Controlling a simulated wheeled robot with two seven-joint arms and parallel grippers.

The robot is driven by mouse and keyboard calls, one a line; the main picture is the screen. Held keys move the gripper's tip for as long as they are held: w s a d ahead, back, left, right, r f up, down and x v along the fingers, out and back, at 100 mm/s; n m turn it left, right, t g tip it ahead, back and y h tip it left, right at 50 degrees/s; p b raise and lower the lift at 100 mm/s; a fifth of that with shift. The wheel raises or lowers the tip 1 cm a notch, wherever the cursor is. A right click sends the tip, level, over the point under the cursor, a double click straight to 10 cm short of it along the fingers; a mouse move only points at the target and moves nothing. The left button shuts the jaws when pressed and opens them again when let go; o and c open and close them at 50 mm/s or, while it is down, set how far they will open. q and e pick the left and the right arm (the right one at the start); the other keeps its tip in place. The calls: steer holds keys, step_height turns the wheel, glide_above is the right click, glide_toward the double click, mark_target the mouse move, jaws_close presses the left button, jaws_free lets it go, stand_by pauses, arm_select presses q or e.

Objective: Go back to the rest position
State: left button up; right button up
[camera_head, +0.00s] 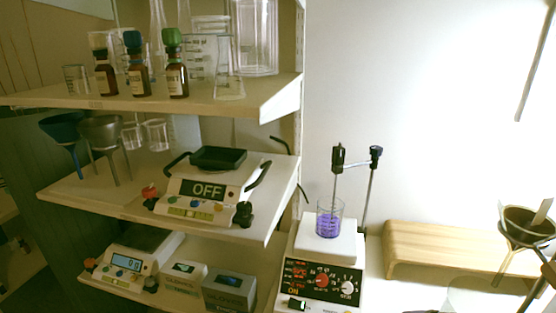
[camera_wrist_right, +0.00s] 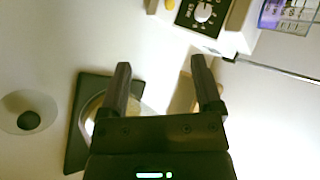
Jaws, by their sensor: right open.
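My right gripper (camera_wrist_right: 160,72) shows in the right wrist view. Its two dark fingers are spread apart with nothing between them. Below it are a pale surface and a dark square plate (camera_wrist_right: 78,145) with a round, pale thing on it, partly hidden by the gripper. On the top shelf in the head view stand a brown bottle with a white cap (camera_head: 105,79), one with a blue cap (camera_head: 138,80) and one with a green cap (camera_head: 176,80). They are upright in a row. My left gripper is not in view.
A hot plate stirrer (camera_head: 322,273) carries a beaker of purple liquid (camera_head: 329,225). Shelves at left hold glassware, a device reading OFF (camera_head: 207,190) and boxes (camera_head: 229,291). A wooden stand (camera_head: 440,247) and a brown bowl-like holder (camera_head: 528,222) are at right.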

steer(key=s+a+f+n+g+h, duration=0.2)
steer(key=s+a+f+n+g, duration=0.3)
steer(key=s+a+n, duration=0.5)
steer(key=s+a+r+n+t+h, duration=0.1)
steer(key=s+r+n+h, duration=0.1)
steer(key=s, duration=0.4)
steer(key=s+a+r+n+h, duration=0.2)
steer(key=s+n, duration=0.1)
steer(key=s, duration=0.2)
step_height(320, 180, down, 19)
steer(key=s+g, duration=0.1)
steer(key=s, duration=0.2)
steer(key=s+d+f+g, duration=0.1)
steer(key=s+d+f, duration=0.2)
steer(key=s+f, duration=0.7)
steer(key=s, duration=0.3)
steer(key=shift+d, duration=0.25)
